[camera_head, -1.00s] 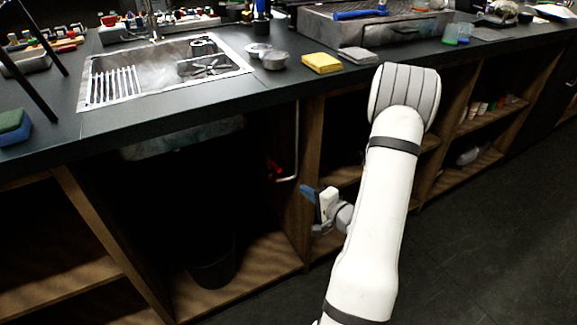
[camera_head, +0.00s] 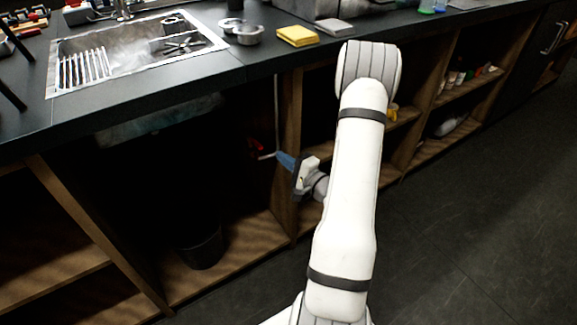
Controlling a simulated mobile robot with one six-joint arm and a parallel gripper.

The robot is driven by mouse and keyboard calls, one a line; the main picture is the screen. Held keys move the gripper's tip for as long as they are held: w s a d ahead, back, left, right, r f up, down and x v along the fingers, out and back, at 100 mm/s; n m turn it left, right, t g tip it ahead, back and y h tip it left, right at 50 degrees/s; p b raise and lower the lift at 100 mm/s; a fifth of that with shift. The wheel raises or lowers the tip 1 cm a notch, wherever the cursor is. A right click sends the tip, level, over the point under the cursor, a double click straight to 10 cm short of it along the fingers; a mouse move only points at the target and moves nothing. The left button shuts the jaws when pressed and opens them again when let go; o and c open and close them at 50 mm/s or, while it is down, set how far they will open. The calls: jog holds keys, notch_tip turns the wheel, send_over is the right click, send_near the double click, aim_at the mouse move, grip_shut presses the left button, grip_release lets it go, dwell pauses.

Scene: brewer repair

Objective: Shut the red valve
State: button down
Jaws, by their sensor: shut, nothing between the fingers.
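The red valve (camera_head: 256,146) is a small red shape on the pipe (camera_head: 277,112) in the dark open cabinet under the sink. My gripper (camera_head: 280,157) is at the cabinet's right edge, just right of and slightly below the valve. Its blue-grey fingers point left toward the valve. They are shut and hold nothing. The fingertips look close to the valve and the pipe's lower end, but I cannot tell whether they touch. The valve's handle position is too small and dark to tell.
The wooden divider (camera_head: 290,165) stands right beside my gripper. The counter (camera_head: 235,60) with the sink (camera_head: 135,50) overhangs the cabinet. A dark bin (camera_head: 203,245) stands on the cabinet floor. The floor (camera_head: 450,235) at right is clear.

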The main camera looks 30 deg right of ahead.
aim_at(255, 142)
jog(key=shift+b+x, duration=0.4)
jog(key=shift+x, duration=2.2)
